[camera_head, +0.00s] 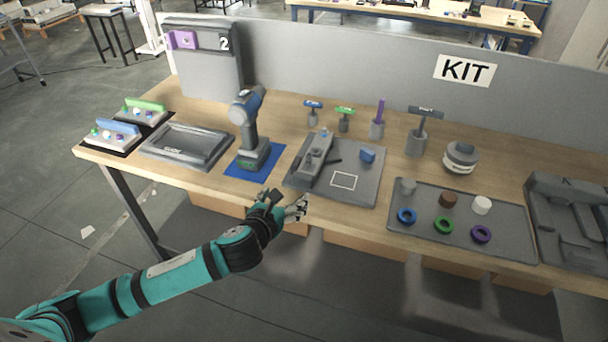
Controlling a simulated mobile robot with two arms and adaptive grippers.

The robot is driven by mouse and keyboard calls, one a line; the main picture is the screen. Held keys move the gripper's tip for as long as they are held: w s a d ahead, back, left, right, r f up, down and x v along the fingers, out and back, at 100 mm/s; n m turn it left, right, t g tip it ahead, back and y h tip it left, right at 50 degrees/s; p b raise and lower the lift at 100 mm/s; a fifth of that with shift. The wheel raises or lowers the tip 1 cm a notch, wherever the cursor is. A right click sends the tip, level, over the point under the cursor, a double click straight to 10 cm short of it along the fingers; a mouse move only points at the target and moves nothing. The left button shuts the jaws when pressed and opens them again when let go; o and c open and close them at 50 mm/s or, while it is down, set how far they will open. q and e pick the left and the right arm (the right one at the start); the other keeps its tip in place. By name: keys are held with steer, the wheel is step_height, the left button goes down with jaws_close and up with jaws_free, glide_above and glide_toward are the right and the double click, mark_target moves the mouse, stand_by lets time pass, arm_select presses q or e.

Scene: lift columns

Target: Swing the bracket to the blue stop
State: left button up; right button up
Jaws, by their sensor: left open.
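A dark grey plate (361,194) lies on the workbench in front of me. On its left part is a long grey bracket (316,150), running from near the front edge to the back. A small blue block, apparently the blue stop (367,156), stands on the plate to the right of the bracket, with a clear gap between them. A white square outline (344,181) marks the plate in front of the blue stop. My left gripper (288,202) is open and empty at the bench's front edge, just in front of the plate and apart from the bracket. My right gripper is not in view.
A drill (249,130) stands on a blue mat (267,167) close to the plate's left. Upright tools, including a grey one (416,138), stand behind it. A tray (460,237) with colored rings and caps is at right. An empty grey tray (188,144) lies left.

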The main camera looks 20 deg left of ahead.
arm_select(q)
glide_toward(301, 180)
steer(key=w, duration=0.1)
steer(key=x, duration=1)
steer(key=shift+w+d+f, duration=0.1)
steer(key=shift+w+f, duration=0.1)
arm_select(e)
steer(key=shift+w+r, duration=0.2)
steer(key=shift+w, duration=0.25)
